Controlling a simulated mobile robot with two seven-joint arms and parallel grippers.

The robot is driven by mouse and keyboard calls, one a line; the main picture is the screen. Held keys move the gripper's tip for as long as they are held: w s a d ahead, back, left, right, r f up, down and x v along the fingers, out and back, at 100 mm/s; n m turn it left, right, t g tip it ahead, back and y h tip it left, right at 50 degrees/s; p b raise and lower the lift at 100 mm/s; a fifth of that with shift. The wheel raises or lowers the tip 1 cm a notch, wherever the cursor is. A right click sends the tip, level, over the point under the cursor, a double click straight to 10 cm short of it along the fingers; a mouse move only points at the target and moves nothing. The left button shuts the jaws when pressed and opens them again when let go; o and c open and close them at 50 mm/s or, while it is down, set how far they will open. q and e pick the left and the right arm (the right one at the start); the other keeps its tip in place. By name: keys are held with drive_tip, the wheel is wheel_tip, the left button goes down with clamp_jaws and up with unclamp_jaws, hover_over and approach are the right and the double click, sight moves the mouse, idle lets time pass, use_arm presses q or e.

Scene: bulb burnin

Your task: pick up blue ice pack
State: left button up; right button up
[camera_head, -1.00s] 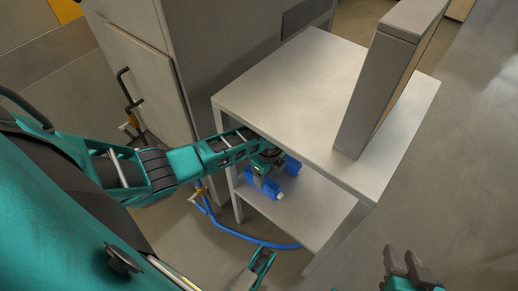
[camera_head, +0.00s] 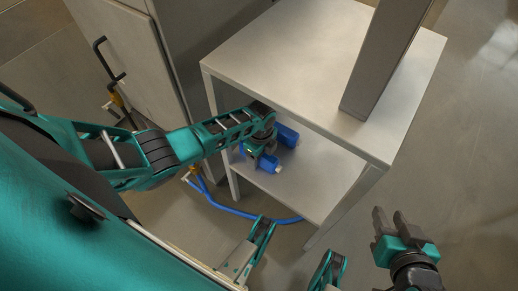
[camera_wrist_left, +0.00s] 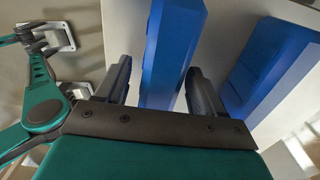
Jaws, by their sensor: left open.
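Two blue ice packs stand on the lower shelf of a grey table. The nearer ice pack (camera_head: 268,164) has a white end. The other ice pack (camera_head: 287,136) is just behind it to the right. My left gripper (camera_head: 259,153) is under the tabletop at the nearer pack. In the left wrist view, its open fingers (camera_wrist_left: 157,88) lie either side of one blue pack (camera_wrist_left: 172,45), with gaps visible. The second pack (camera_wrist_left: 268,68) is to the right, outside the fingers. My right gripper (camera_head: 392,220) is empty, with its fingers apart, right of the table.
The tabletop (camera_head: 285,60) overhangs the lower shelf (camera_head: 300,190). A tall grey panel (camera_head: 385,60) stands on the tabletop. A cabinet (camera_head: 120,45) with a black handle is at the left. A blue hose (camera_head: 235,211) runs along the floor beneath the shelf.

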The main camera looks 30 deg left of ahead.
use_arm(q)
clamp_jaws()
idle(0.7)
